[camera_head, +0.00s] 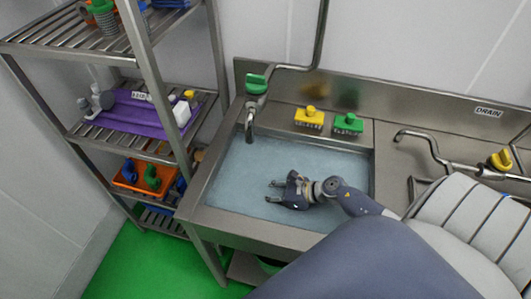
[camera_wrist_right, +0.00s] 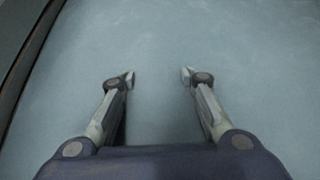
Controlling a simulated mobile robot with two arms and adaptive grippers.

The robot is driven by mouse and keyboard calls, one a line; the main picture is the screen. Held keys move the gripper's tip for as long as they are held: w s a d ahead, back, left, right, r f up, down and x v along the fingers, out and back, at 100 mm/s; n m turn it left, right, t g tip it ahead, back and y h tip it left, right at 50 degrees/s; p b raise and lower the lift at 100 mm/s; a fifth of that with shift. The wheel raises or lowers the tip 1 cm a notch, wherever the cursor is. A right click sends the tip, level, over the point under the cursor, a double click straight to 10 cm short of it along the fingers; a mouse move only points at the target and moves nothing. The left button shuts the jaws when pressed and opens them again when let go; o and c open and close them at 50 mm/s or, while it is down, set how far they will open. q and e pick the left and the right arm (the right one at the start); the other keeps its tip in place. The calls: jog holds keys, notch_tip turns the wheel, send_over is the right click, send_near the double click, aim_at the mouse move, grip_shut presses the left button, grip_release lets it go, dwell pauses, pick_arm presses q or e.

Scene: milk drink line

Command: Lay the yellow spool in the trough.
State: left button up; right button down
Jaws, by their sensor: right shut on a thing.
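My right gripper (camera_head: 274,192) is low over the water-filled basin (camera_head: 225,222), its fingers pointing left. The right wrist view shows its two fingertips (camera_wrist_right: 158,78) part-closed with a gap between them, over pale blue water. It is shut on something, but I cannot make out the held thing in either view. I cannot identify a yellow spool for sure. A small yellow piece (camera_head: 189,94) stands on the middle rack shelf, too small to name. I cannot tell whether this basin is the trough. My left gripper is not in view.
A metal rack (camera_head: 150,65) stands left, with a purple mat (camera_head: 124,119) and an orange tray (camera_head: 128,177).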

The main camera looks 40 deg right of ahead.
jog(key=shift+w+f, duration=0.1)
jog(key=shift+f, duration=1.25)
jog(key=shift+f, duration=0.1)
jog(key=c, duration=1.7)
grip_release()
jog(key=shift+f+b, duration=0.1)
jog(key=shift+b, duration=0.2)
jog(key=o, duration=0.4)
